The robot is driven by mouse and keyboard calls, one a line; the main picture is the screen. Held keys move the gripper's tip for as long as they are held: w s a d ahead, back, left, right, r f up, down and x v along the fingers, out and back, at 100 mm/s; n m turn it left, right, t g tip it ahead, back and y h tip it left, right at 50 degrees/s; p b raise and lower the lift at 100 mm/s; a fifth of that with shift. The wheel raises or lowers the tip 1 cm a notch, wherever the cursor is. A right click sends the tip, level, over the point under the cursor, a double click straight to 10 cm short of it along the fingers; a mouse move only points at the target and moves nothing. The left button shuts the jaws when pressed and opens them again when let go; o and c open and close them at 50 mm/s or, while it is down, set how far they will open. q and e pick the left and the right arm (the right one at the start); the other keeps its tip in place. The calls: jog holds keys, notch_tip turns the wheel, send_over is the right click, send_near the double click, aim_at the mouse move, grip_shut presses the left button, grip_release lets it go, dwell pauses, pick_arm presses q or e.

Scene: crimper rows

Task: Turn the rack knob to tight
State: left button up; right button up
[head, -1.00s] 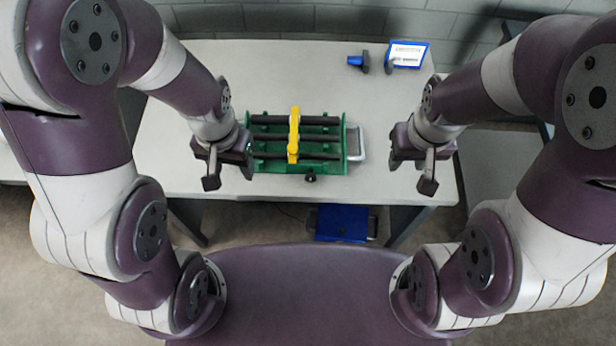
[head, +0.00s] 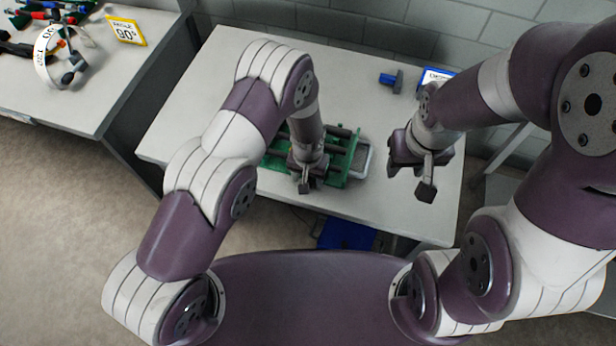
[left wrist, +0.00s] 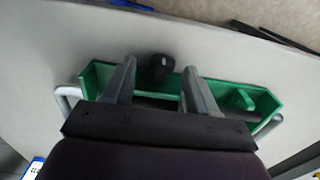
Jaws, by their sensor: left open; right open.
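The green rack (head: 351,165) with dark rollers lies on the light table, partly hidden under my left arm. Its black knob (left wrist: 157,64) sticks out from the rack's edge in the left wrist view. In the head view the knob is hidden behind my left gripper (head: 306,184). My left gripper is above the rack, open, with its two fingers (left wrist: 160,76) on either side of the knob in the picture; I cannot tell the height gap. My right gripper (head: 410,176) is open and empty, to the right of the rack.
A blue tool (head: 391,81) and a blue-framed sign (head: 436,76) stand at the table's back. A blue object (head: 345,235) is low below the front edge. A side table (head: 95,105) at left holds tools and a yellow sign (head: 126,31). The table's left part is clear.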

pick_arm(q)
jog(key=shift+f, duration=0.55)
jog(key=shift+a+f, duration=0.25)
jog(key=shift+f, duration=0.25)
jog(key=shift+d, duration=0.15)
jog(key=shift+c, duration=1)
jog(key=c, duration=0.8)
jog(key=shift+c, duration=0.2)
pick_arm(e)
jog(key=shift+s+a+r, duration=0.1)
jog(key=shift+a+r, duration=0.15)
